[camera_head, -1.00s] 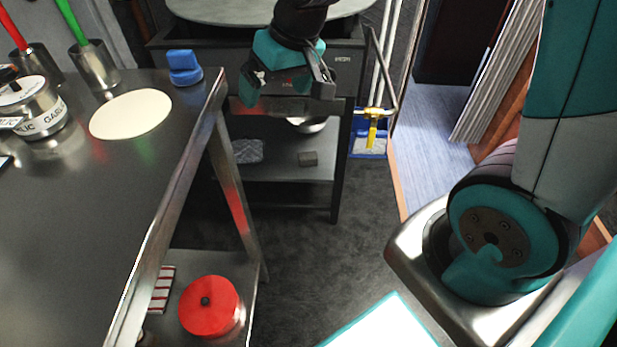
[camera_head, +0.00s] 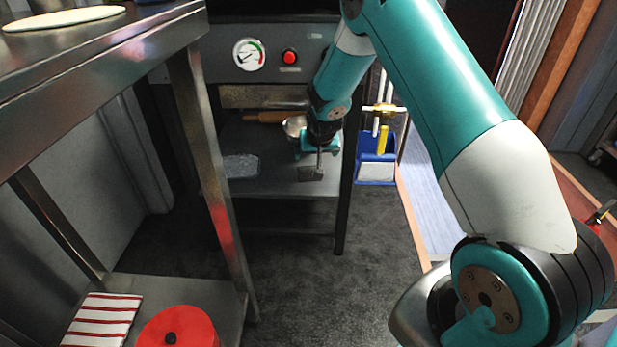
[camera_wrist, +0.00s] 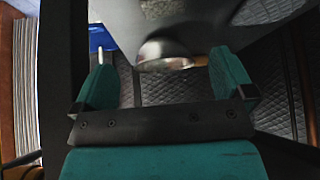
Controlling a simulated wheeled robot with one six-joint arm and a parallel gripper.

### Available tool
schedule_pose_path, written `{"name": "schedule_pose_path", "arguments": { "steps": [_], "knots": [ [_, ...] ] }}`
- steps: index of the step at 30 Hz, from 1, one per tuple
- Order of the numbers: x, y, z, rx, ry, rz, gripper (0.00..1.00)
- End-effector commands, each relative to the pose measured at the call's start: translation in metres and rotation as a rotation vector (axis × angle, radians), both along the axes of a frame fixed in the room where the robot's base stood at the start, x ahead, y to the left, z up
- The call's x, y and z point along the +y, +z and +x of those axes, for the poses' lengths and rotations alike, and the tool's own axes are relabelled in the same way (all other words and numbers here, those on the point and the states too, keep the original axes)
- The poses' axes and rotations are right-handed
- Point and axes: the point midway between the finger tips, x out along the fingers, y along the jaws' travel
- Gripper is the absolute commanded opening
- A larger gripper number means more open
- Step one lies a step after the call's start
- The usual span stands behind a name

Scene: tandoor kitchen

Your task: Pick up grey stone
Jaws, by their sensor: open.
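The grey stone (camera_head: 311,174) is a small dark grey block on the lower shelf (camera_head: 275,185) of the unit at the back, near that shelf's front edge. My gripper (camera_head: 318,150) reaches down to it in the head view, at or just above the stone. I cannot tell whether they touch. In the wrist view its two teal fingers (camera_wrist: 162,62) are spread apart and nothing is clamped between them. A round metal thing shows beyond them; I cannot make out the stone there.
A metal bowl (camera_head: 293,126) and a wooden-handled tool (camera_head: 268,117) lie behind my gripper. A grey patterned tray (camera_head: 241,166) is left of the stone. A steel table (camera_head: 205,150) is at left.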

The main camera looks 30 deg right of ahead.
Motion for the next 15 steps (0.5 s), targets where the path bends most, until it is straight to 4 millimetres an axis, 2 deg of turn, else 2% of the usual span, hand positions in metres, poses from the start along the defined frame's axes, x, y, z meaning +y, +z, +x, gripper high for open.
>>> {"name": "schedule_pose_path", "arguments": {
  "steps": [1,9,15],
  "knots": [
    [-0.002,-0.013,0.004,0.001,-0.001,0.000,1.00],
    [-0.014,-0.066,0.035,0.001,-0.001,0.001,1.00],
    [-0.021,-0.092,0.052,0.000,0.001,0.000,1.00]
  ]
}}
